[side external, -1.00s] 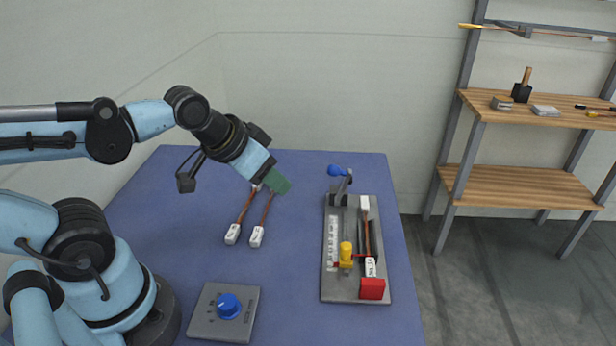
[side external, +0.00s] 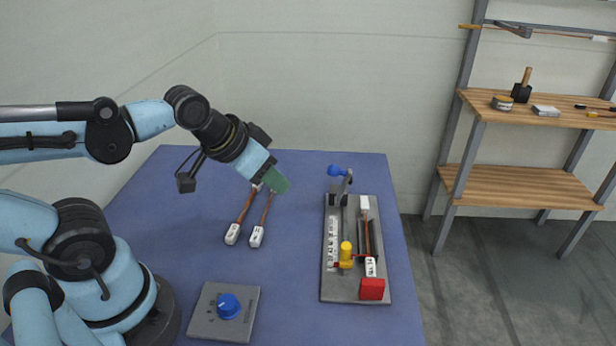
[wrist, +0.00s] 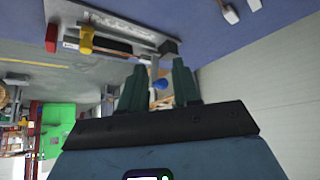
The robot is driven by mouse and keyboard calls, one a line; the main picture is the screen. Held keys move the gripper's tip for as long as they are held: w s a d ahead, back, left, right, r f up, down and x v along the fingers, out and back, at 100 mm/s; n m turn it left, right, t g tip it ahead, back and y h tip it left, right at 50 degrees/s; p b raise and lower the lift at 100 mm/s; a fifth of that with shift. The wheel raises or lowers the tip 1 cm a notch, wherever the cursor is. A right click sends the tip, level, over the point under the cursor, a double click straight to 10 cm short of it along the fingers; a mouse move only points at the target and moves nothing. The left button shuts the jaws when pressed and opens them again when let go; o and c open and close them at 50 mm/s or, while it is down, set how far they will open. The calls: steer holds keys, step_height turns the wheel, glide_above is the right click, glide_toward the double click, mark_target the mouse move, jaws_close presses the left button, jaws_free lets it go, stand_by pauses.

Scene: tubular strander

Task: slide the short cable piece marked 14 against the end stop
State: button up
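A short brown cable piece (side external: 367,236) with white end blocks lies in the channel of a grey fixture (side external: 339,289). Its near white block (side external: 371,267) carries dark marks too small to read, so I cannot confirm the 14. That block sits right by the red block (side external: 372,289) at the fixture's near end; I cannot tell if they touch. The red block also shows in the wrist view (wrist: 51,38). My gripper (side external: 277,182) is above the table, left of the fixture and apart from it. In the wrist view its green fingers (wrist: 159,88) are spread and empty.
Two more brown cable pieces (side external: 242,212) (side external: 266,213) with white ends lie below and left of my gripper. The fixture has a yellow clamp (side external: 346,252) and a blue-knobbed lever (side external: 337,171). A grey box with a blue dial (side external: 229,306) stands at the front.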

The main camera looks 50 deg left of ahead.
steer(key=m, duration=0.1)
steer(key=m+g, duration=0.7)
steer(key=m, duration=1.9)
glide_above(371, 271)
steer(key=shift+r, duration=0.1)
step_height(371, 271, down, 12)
steer(key=shift+f, duration=0.1)
jaws_close()
